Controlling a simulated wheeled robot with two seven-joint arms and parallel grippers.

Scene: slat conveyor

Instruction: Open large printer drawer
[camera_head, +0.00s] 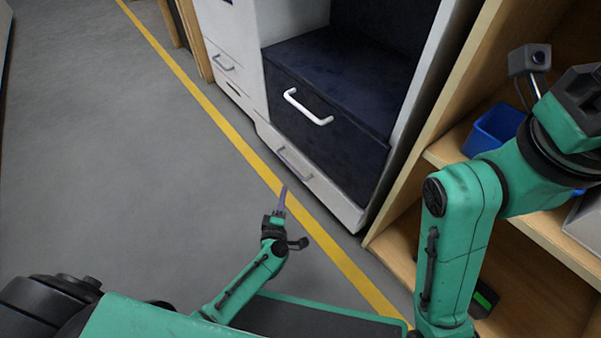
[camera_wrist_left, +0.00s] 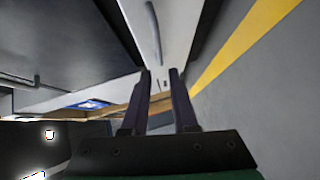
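The large white printer (camera_head: 232,45) stands at top centre. It has a dark front panel (camera_head: 325,125) with a white bar handle (camera_head: 307,107). Below this is a low, wide white drawer (camera_head: 325,190) with a grey bar handle (camera_head: 294,164); it looks shut. My left gripper (camera_head: 285,190) is just in front of and below that low handle, apart from it as far as I can tell. In the left wrist view, its two dark fingers (camera_wrist_left: 160,72) are apart with nothing between them. A bar handle (camera_wrist_left: 153,30) on a white front lies beyond the fingertips. My right gripper is out of view.
A wooden shelf (camera_head: 440,110) stands right of the printer, holding a blue bin (camera_head: 492,130), with my right arm in front of it. A yellow floor line (camera_head: 225,125) runs diagonally before the printer. The grey floor (camera_head: 110,140) on the left is clear.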

